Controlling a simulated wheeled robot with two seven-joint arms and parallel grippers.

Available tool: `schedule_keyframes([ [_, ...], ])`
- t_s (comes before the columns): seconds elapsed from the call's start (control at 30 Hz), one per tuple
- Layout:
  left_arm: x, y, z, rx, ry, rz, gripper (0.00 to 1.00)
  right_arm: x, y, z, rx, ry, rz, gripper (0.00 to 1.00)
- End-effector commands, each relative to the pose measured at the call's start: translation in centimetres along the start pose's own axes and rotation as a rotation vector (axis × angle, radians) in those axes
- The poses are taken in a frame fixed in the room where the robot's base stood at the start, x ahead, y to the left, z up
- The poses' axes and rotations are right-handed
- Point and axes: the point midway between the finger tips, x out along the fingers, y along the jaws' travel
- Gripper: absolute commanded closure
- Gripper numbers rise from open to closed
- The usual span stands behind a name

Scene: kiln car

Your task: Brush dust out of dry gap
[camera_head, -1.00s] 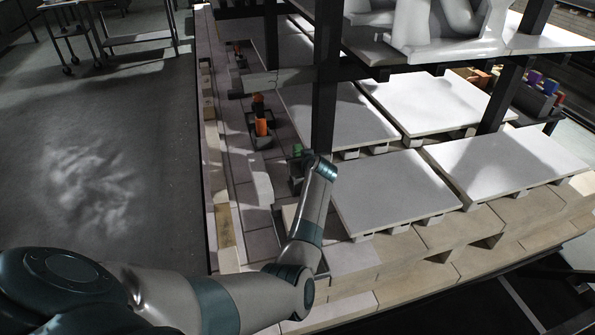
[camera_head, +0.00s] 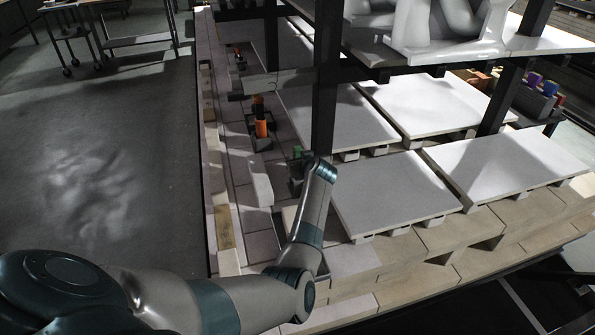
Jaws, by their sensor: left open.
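My left arm comes in from the lower left and bends up over the near end of the kiln car. Its gripper (camera_head: 297,178) is a small dark shape beside the wrist, above the brick strip, mostly hidden; it is open. A green piece (camera_head: 298,152) shows close to it; I cannot tell whether they touch. The pale brick deck (camera_head: 243,172) runs along the car's left side with thin dark joints between bricks. I cannot tell which joint is the dry gap or make out dust. No brush can be told for certain. My right gripper is out of view.
Orange pieces in a dark holder (camera_head: 261,128) stand farther along the deck. A dark post (camera_head: 325,90) rises close beyond my wrist. White slabs (camera_head: 395,190) on short supports lie to the right, with white ware (camera_head: 440,30) above.

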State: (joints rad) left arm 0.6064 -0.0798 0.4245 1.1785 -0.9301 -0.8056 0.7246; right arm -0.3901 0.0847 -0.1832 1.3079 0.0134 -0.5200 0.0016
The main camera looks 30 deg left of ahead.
Motion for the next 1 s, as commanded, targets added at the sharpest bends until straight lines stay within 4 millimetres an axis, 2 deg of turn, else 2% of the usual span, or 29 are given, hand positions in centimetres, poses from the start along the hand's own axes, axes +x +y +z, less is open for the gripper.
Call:
schedule_keyframes([
  [0.77, -0.01, 0.03, -0.01, 0.000, 0.000, 0.000, 0.56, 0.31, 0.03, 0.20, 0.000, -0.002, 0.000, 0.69],
  [0.93, -0.01, 0.03, 0.00, 0.000, 0.000, 0.000, 0.97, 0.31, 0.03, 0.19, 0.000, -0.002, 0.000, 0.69],
  [1.0, -0.01, 0.03, 0.00, 0.000, 0.000, 0.000, 1.00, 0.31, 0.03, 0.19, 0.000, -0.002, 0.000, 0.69],
])
